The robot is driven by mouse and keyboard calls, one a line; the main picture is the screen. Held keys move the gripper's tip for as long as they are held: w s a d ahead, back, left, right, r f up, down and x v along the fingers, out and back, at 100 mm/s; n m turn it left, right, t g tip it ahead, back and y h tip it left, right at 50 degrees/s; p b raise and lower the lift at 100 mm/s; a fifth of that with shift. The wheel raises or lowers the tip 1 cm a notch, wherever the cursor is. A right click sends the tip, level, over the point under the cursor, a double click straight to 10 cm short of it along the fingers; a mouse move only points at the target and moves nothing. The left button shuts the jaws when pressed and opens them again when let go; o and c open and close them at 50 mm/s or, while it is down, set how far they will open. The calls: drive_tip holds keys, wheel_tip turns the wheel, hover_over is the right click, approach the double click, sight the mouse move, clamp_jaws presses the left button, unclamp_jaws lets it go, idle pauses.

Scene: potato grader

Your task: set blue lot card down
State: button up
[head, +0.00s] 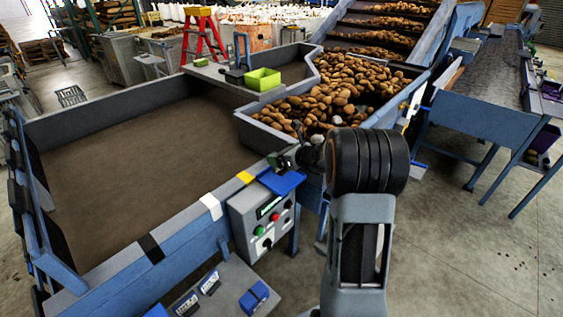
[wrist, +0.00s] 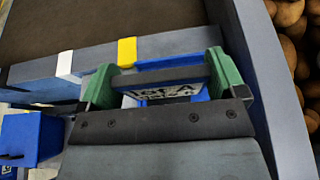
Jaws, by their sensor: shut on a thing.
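The blue lot card (wrist: 200,96) is between the green fingers of my gripper (wrist: 170,85) in the wrist view. Its white label with black lettering, partly readable as "LOT A", faces the camera, and the dark gripper body hides its near part. In the head view the blue card (head: 283,182) shows below my gripper (head: 287,162), close to the bin's front rim and above the control box. I cannot tell whether the card touches anything beneath it.
The bin rim (head: 180,228) carries black, white and yellow marks. The control box (head: 262,222) hangs on its front. A lower shelf (head: 232,282) holds labelled items and a blue object (head: 258,296). A potato-filled hopper (head: 262,126) and a green tray (head: 262,79) stand behind.

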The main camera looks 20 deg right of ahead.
drive_tip(key=shift+w+d+f, duration=0.1)
drive_tip(key=shift+w+f, duration=0.45)
drive_tip(key=shift+f, duration=0.1)
wheel_tip(320, 180, down, 3)
drive_tip(key=shift+w+r+p, duration=0.1)
drive_tip(key=shift+w+p, duration=0.05)
drive_tip(key=shift+p, duration=0.3)
drive_tip(key=shift+f, duration=0.25)
drive_tip(key=shift+f, duration=0.1)
drive_tip(key=shift+f, duration=0.15)
drive_tip(key=o, duration=0.6)
drive_tip(key=shift+o, duration=0.2)
